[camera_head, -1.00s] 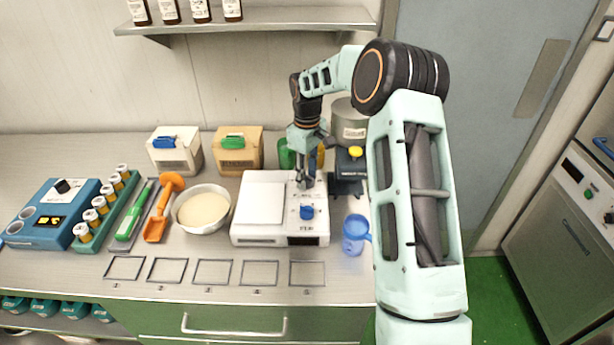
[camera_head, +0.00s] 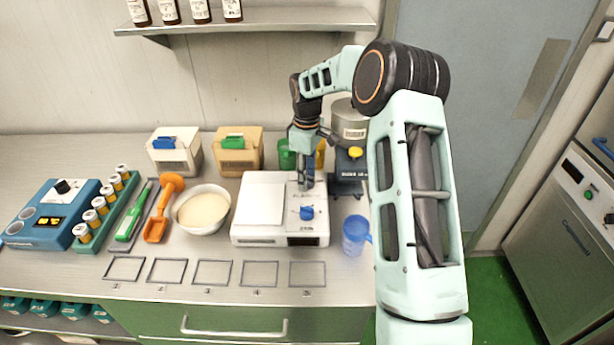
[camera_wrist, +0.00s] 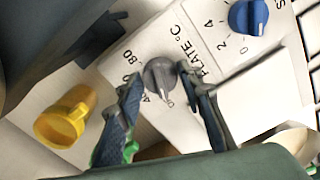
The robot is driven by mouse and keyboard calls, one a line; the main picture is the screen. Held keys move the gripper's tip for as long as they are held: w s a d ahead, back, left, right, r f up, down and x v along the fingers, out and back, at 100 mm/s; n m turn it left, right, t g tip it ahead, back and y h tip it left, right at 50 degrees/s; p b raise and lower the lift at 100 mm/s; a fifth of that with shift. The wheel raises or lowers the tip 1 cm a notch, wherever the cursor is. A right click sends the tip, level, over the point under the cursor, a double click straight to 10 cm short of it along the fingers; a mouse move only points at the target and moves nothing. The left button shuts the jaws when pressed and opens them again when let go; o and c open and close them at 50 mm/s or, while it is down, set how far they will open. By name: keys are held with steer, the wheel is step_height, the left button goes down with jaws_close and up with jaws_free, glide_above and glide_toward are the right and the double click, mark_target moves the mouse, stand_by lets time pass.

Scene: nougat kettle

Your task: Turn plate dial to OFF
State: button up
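The white hotplate device (camera_head: 262,238) stands on the counter. A blue dial (camera_wrist: 248,17) sits farther along the same panel and also shows in the head view (camera_head: 306,213). My gripper (camera_wrist: 158,78) is open, with one fingertip on each side of the grey dial. I cannot tell if either touches it. In the head view my gripper (camera_head: 305,184) hides the grey dial.
A blue cup (camera_head: 354,236) stands right of the hotplate, and a white bowl (camera_head: 203,226) stands left of it. Green and yellow containers and a dark device (camera_head: 350,164) with a yellow knob stand close behind my gripper. Marked squares on the counter's front are empty.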

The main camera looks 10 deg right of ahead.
steer(key=shift+o, duration=1.4)
steer(key=shift+r, duration=0.1)
step_height(320, 180, up, 12)
